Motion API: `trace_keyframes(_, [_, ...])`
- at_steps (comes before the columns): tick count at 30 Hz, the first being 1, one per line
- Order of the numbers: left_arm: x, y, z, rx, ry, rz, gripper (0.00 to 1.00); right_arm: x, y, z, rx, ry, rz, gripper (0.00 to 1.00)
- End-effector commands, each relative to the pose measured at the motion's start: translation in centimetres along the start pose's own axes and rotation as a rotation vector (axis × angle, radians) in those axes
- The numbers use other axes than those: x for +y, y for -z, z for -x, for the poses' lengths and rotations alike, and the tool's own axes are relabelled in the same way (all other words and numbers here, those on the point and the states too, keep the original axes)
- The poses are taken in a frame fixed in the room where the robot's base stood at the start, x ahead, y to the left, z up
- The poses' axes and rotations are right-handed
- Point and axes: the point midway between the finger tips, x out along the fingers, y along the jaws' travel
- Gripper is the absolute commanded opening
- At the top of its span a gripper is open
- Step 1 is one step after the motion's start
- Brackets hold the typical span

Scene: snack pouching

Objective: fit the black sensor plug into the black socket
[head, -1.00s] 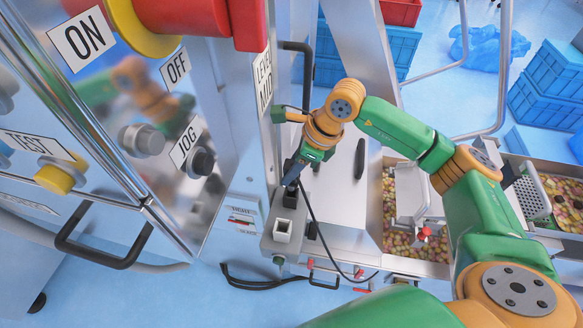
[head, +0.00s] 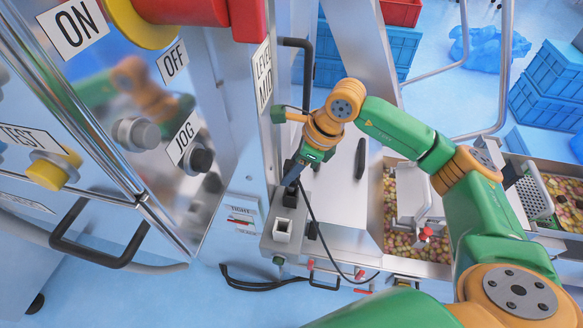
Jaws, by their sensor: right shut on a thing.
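My right gripper (head: 297,172) points down at the machine's side ledge and is shut on the black sensor plug, which is mostly hidden by the fingers. A thin black cable (head: 322,232) runs down from the gripper and curves right. Directly below the fingertips is a black socket block (head: 289,200) on the ledge. The fingers overlap its top in this view, so I cannot tell whether the plug is in it or just above it. My left gripper is not in view.
A white square socket (head: 283,230) stands in front of the black one, with a small dark part (head: 312,231) beside it. The control panel with its yellow button (head: 50,174) is at left. A bin of colourful snacks (head: 432,246) lies right. Blue crates (head: 548,88) stand behind.

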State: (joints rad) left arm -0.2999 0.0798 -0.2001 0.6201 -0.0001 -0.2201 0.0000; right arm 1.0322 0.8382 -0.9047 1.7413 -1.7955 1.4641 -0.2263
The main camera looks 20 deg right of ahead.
Motion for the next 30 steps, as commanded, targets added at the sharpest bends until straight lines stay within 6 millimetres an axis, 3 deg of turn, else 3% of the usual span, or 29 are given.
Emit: trace_keyframes(30, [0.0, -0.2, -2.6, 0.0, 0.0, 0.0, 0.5, 0.0, 1.1, -2.5, 0.0, 0.0, 0.0, 0.0])
